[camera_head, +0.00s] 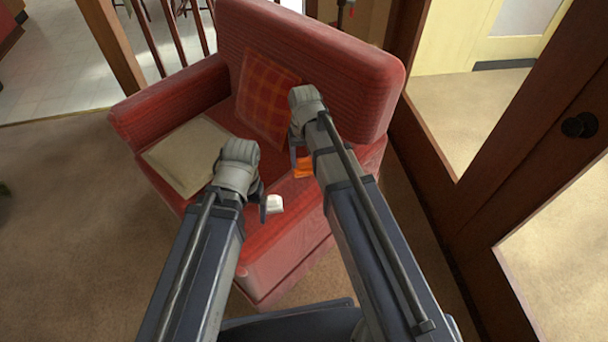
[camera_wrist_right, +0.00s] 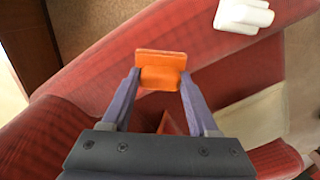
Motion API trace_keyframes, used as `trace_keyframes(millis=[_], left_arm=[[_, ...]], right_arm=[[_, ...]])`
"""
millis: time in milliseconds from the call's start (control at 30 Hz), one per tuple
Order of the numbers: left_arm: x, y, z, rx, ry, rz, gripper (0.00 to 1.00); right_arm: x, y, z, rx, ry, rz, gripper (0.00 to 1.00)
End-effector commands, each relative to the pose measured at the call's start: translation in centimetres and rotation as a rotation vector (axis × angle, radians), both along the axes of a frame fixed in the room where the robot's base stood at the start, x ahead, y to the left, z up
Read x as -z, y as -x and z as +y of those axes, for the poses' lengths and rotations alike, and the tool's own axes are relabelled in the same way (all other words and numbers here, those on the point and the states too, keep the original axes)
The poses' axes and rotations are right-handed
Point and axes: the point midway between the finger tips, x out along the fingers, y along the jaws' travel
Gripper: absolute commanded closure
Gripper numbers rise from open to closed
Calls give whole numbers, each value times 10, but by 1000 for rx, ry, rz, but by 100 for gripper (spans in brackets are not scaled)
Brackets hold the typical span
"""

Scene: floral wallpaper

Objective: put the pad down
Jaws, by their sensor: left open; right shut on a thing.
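An orange pad (camera_head: 304,168) is held in my right gripper (camera_head: 299,160), above the seat of the red armchair (camera_head: 270,235). In the right wrist view the pad (camera_wrist_right: 161,62) sits between the two fingertips, and the right gripper (camera_wrist_right: 161,80) is shut on it. The pad looks clear of the seat, but the gap is hard to judge. My left gripper (camera_head: 262,200) is open, lower and further left, over the front of the chair. Its fingers are partly hidden by the wrist.
A small white object (camera_head: 273,203) shows beside the left gripper; I cannot tell whether they touch. A beige cushion (camera_head: 188,155) lies on the seat's left side. A red plaid cushion (camera_head: 266,100) leans on the backrest. A wooden glazed door (camera_head: 520,180) stands at right.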

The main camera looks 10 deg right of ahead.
Motion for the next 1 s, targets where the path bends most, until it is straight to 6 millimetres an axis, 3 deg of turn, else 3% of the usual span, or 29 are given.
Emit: trace_keyframes(millis=[233, 533, 967, 1000], left_arm=[[8, 0, 0, 0, 0, 0, 9], [46, 0, 0, 0, 0, 0, 9], [49, 0, 0, 0, 0, 0, 9], [48, 0, 0, 0, 0, 0, 9]], right_arm=[[8, 0, 0, 0, 0, 0, 97], [46, 0, 0, 0, 0, 0, 97], [49, 0, 0, 0, 0, 0, 97], [48, 0, 0, 0, 0, 0, 37]])
